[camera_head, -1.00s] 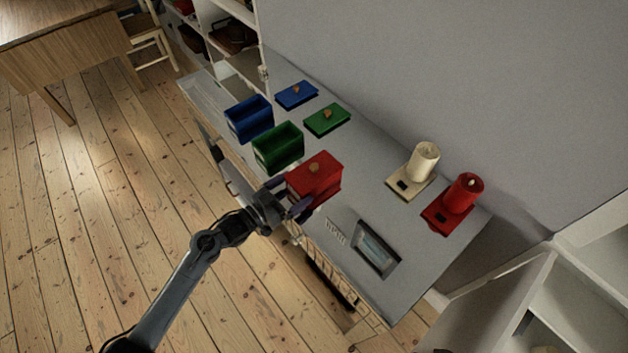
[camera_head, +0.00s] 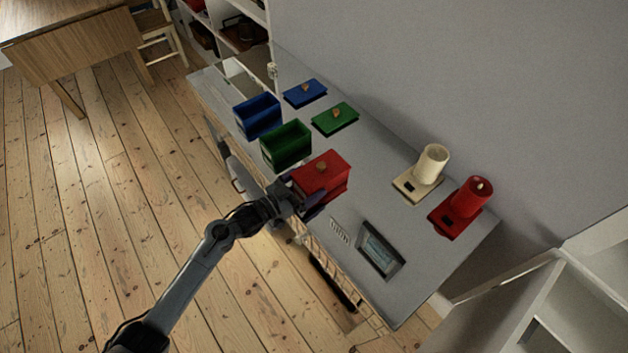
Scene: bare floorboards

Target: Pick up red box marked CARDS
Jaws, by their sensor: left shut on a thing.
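The red box (camera_head: 325,178) has its lid on, with a small brown knob on top. It is at the front edge of the grey counter (camera_head: 365,185), right of the open green box. No CARDS marking is legible from here. My left gripper (camera_head: 306,200) comes in from the lower left and is shut on the red box at its near side. The fingers are partly hidden against the box, and I cannot tell whether the box is clear of the counter. My right gripper is not in view.
An open green box (camera_head: 286,147) and blue box (camera_head: 257,117) stand left of the red box, their lids (camera_head: 335,118) (camera_head: 305,93) behind them. A wall runs behind.

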